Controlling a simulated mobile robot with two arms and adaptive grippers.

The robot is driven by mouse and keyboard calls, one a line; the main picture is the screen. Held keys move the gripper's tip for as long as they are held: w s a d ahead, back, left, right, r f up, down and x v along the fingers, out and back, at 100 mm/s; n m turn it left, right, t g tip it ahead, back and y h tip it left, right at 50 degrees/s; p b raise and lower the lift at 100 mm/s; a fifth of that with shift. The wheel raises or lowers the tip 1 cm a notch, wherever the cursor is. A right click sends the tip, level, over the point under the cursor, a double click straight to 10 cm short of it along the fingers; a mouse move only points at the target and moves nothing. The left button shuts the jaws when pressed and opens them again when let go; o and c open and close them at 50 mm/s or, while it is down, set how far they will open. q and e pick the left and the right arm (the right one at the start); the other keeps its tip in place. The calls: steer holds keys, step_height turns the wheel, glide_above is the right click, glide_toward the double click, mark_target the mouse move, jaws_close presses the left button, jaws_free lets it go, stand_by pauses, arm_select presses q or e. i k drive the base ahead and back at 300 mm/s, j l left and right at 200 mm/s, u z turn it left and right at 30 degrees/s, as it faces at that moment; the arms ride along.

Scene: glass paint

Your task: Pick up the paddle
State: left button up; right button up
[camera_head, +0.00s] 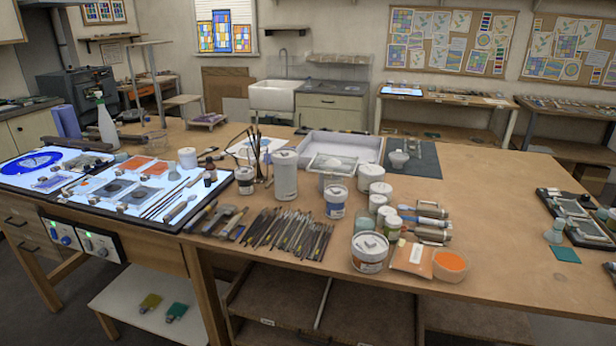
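I cannot pick out with certainty which thing is the paddle. A row of several dark, slim tools (290,234) lies on the wooden worktable (480,240) near its front edge. Some thicker handled tools (222,220) lie just left of that row, and long thin tools (163,203) lie on the lit panel. A few capped tubes or handled tools (428,221) lie right of the jars. Any of these groups could hold the paddle, but they are too small to tell. Neither of my grippers shows in the head view.
White jars and tubs (367,252) crowd the middle front, beside an orange bowl (450,266). A lit panel (150,210) fills the left. A white tray (335,147) and dark mat (425,160) lie at the back. The table's right-centre is clear.

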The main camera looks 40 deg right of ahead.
mark_target(422, 210)
steer(key=z, duration=2)
steer(key=u, duration=0.85)
steer(key=k+l+u, duration=0.15)
steer(key=l+u, duration=0.15)
steer(key=l, duration=0.15)
steer(key=k+l+u, duration=0.45)
steer(key=l+u, duration=0.2)
steer(key=l, duration=0.15)
